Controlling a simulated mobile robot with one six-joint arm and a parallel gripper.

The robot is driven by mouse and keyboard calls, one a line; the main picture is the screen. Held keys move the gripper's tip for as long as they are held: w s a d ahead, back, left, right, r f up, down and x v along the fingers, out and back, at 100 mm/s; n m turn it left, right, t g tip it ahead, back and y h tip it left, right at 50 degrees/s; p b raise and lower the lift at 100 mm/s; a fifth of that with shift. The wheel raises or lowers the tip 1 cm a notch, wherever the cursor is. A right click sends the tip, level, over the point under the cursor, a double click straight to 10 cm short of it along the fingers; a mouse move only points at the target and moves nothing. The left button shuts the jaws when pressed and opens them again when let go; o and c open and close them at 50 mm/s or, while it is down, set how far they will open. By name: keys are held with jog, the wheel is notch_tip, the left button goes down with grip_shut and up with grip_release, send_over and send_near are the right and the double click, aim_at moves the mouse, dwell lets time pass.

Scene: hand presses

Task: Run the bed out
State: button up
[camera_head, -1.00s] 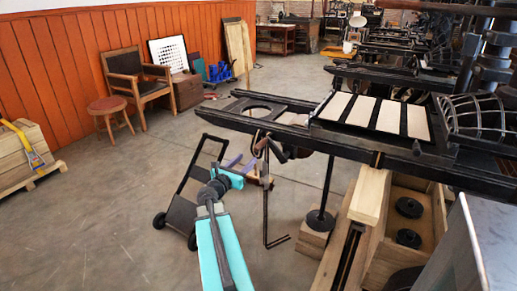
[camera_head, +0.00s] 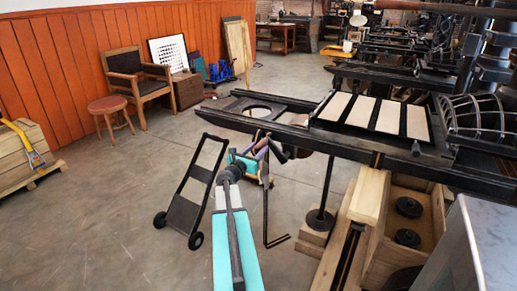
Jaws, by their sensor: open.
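The press bed (camera_head: 421,121), a dark flat frame carrying several cream strips, sits on long black rails (camera_head: 285,128) at the right. The rails reach out to the left, where a part with a round opening (camera_head: 257,110) lies. Under the rails, a dark crank-like handle (camera_head: 278,151) hangs near a thin bent black rod (camera_head: 266,215). My gripper (camera_head: 262,160) is open at the end of my teal arm, just below the near rail and close to the handle. My wrist partly hides the fingers, and I cannot tell whether they touch the handle.
A black hand truck (camera_head: 186,212) stands left of my arm. Wooden blocks (camera_head: 314,238) and an open wooden box with dark round weights (camera_head: 408,207) are below the bed. A stool (camera_head: 109,108) and chair (camera_head: 139,75) stand by the orange wall.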

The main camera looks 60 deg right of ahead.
jog(key=shift+d, duration=0.65)
grip_shut()
jog(key=shift+f, duration=0.1)
